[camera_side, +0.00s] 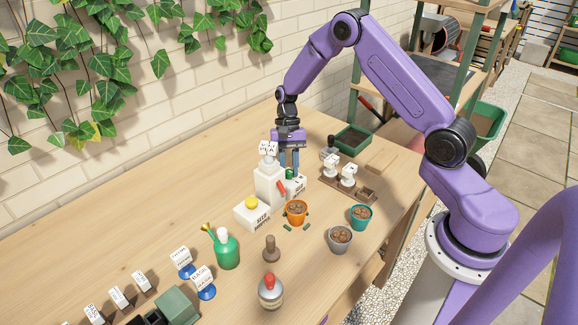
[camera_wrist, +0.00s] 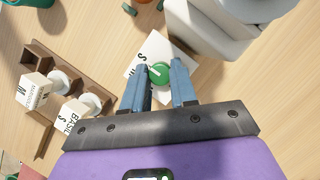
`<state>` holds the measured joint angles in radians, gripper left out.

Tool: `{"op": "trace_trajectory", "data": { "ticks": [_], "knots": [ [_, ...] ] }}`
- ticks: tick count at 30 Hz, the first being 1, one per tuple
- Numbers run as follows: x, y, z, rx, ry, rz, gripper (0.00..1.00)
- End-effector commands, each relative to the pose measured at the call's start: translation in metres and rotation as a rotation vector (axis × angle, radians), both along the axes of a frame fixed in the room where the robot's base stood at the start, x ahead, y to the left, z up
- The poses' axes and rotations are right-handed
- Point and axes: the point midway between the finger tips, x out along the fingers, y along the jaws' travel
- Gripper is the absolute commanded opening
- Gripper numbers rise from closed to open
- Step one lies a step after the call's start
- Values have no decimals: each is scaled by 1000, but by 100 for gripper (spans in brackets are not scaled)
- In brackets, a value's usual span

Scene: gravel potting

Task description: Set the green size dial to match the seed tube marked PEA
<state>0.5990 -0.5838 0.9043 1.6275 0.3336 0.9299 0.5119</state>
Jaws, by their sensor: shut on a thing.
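The green size dial (camera_wrist: 160,74) sits on a white plate (camera_wrist: 150,50) with black lettering, one letter of which looks like an S. The dial's pale pointer mark aims roughly left in the wrist view. My gripper (camera_wrist: 160,88) points down with its two blue fingers on either side of the dial, shut on it. In the side view my gripper (camera_side: 289,167) stands just behind the white seed dispenser (camera_side: 268,188), with the dial (camera_side: 289,173) partly hidden. A labelled white tube (camera_side: 267,150) tops the dispenser; I cannot read its label. No PEA marking is readable.
A brown rack (camera_wrist: 62,80) holds white tubes, one marked BASIL S (camera_wrist: 72,116), another marked M (camera_wrist: 36,91). An orange pot (camera_side: 296,213), a grey pot (camera_side: 340,240) and a teal pot (camera_side: 360,217) stand in front.

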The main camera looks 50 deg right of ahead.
Motion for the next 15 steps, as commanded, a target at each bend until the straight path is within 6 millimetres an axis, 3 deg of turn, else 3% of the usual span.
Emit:
{"op": "trace_trajectory", "data": {
  "ticks": [15],
  "knots": [
    [2,3,1,0,0,334,0]
  ]
}}
